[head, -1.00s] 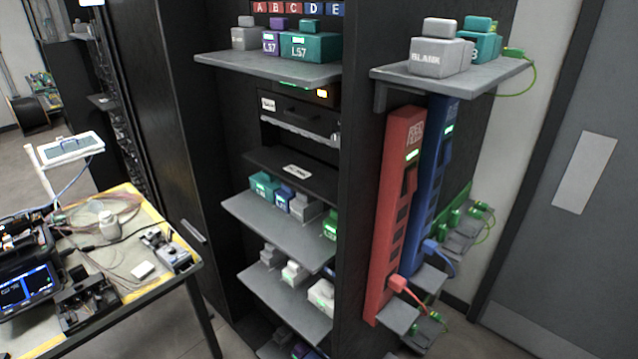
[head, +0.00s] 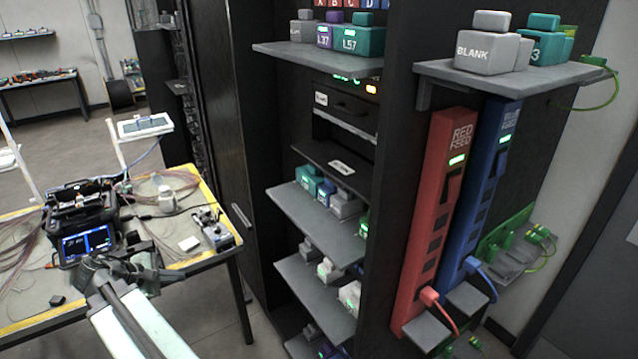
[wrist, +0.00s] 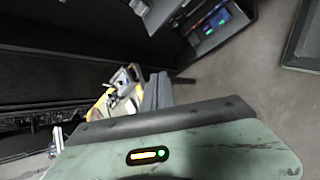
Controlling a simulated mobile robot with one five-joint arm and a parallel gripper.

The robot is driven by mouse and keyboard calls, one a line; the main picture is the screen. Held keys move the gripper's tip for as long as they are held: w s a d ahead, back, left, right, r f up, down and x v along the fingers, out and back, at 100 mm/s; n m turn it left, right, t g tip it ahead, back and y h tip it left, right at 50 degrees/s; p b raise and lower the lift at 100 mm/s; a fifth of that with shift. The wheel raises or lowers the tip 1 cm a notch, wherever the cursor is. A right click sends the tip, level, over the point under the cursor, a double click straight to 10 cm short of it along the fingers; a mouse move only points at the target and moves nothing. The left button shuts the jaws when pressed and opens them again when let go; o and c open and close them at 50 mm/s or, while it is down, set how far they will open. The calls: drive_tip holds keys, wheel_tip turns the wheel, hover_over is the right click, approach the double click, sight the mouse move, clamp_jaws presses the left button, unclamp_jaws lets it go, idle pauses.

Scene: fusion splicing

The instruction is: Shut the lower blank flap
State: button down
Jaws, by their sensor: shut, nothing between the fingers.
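The lower blank flap (head: 327,163) is a dark panel with a small white label, in the black rack. It sticks out nearly level, like a shelf, below a recess, so it stands open. An upper flap (head: 345,104) with a white label stands upright above the recess. My gripper (head: 148,264) is at the lower left of the head view, in front of the table, far from the flap. It is shut and empty. The flap cannot be made out in the wrist view.
Grey shelves (head: 300,205) with small labelled blocks jut out below the flap, and another shelf (head: 310,60) above it. Red (head: 440,215) and blue (head: 480,200) power strips hang to the right. A cluttered table (head: 30,310) with a splicer (head: 85,225) stands left. Floor shows between.

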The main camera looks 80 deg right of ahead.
drive_tip(key=s+d+r+n+g+h+b, duration=0.1)
drive_tip(key=s+d+r+g, duration=0.25)
drive_tip(key=s+d, duration=0.45)
drive_tip(key=s+d+r+n+g+h, duration=0.1)
drive_tip(key=s+d+r+g+h, duration=0.1)
drive_tip(key=s+d+r, duration=0.4)
drive_tip(key=n+g, duration=0.3)
drive_tip(key=g, duration=0.2)
approach(328, 174)
wheel_tip(328, 174, down, 5)
drive_tip(key=w+a, duration=0.1)
drive_tip(key=w, duration=0.1)
drive_tip(key=shift+t+h, duration=0.25)
drive_tip(key=shift+h, duration=0.15)
drive_tip(key=x, duration=1)
drive_tip(key=shift+s+r, duration=0.1)
drive_tip(key=shift+r, duration=0.1)
wheel_tip(328, 174, up, 4)
drive_tip(key=p, duration=0.3)
drive_tip(key=shift+s+d+f+p, duration=0.1)
drive_tip(key=shift+d+p, duration=0.05)
drive_tip(key=shift+p, duration=0.25)
